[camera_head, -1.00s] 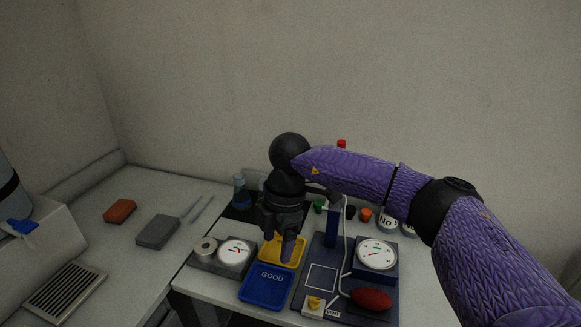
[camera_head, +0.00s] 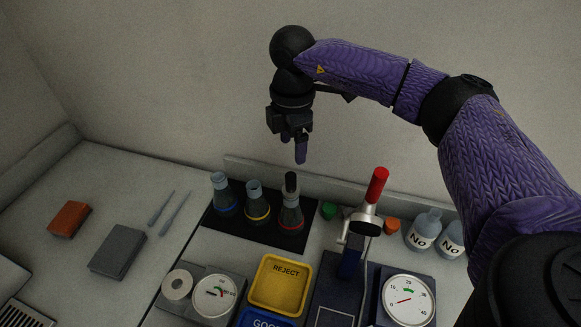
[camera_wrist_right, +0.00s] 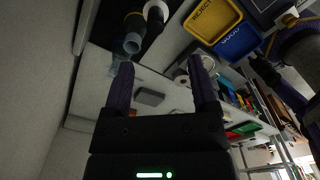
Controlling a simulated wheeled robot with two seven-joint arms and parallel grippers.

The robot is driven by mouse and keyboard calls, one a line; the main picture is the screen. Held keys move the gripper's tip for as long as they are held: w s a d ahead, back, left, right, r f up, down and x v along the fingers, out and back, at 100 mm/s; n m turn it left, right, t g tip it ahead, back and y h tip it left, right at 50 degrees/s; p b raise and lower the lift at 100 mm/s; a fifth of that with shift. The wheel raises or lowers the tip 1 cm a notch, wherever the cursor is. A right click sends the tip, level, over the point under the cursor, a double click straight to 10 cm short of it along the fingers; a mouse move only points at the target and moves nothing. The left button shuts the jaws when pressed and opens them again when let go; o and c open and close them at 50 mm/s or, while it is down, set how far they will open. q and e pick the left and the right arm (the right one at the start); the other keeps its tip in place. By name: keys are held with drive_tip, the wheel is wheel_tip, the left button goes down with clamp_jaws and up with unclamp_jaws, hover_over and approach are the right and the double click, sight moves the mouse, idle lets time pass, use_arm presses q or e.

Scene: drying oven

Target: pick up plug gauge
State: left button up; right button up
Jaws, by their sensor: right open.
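Two slim grey-blue rods (camera_head: 175,214) lie on the left bench, beside a grey block; I cannot tell whether either is the plug gauge. Nothing else in view is clearly a plug gauge. My right gripper (camera_head: 300,152) hangs in the air in front of the back wall, its fingers pointing down, above and behind the row of flasks. In the right wrist view (camera_wrist_right: 163,75) its two purple fingers are apart with nothing between them. My left gripper is not in view.
Flasks (camera_head: 257,205) stand on a black mat. The yellow REJECT tray (camera_head: 280,286) and blue GOOD tray (camera_head: 262,318) lie in front. A red-handled lever (camera_head: 377,186) and dial gauge (camera_head: 408,300) stand right. A grey block (camera_head: 118,252) and orange block (camera_head: 69,219) lie left.

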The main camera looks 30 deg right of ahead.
sight(291, 174)
drive_tip(key=f, duration=0.3)
drive_tip(key=f+b, duration=0.1)
drive_tip(key=f, duration=0.6)
drive_tip(key=shift+w, duration=0.3)
drive_tip(key=shift+r, duration=0.1)
clamp_jaws()
